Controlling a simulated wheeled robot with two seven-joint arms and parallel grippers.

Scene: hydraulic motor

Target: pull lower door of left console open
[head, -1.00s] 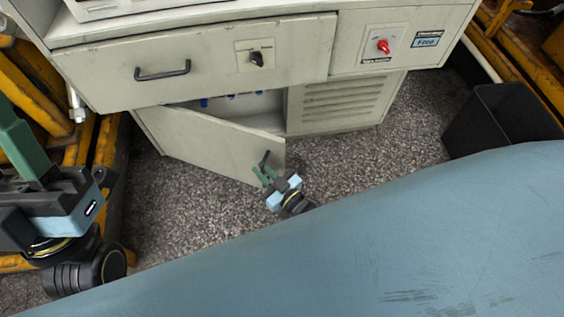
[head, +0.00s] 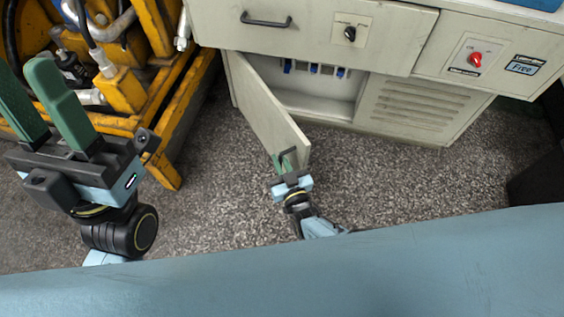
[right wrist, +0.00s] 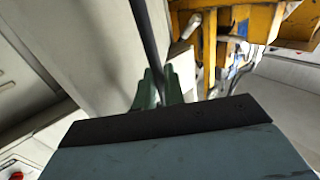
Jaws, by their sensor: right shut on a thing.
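The lower door (head: 268,107) of the white console (head: 300,35) stands wide open, swung out from its left edge. Blue fittings show in the compartment (head: 318,88) behind it. My right gripper (head: 287,160) is at the door's free edge, shut on the dark door handle (head: 283,157). In the right wrist view the handle (right wrist: 149,40) runs as a dark bar down between the green fingers (right wrist: 158,90). My left gripper (head: 55,105) is at the left of the head view, its two green fingers apart and empty, away from the console.
A yellow frame with machinery (head: 140,60) stands left of the console. The drawer (head: 300,30) above the door is shut. A vented panel (head: 415,108) is right of the opening. A dark bin (head: 535,180) is at the far right. Speckled floor (head: 390,175) is clear before the console.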

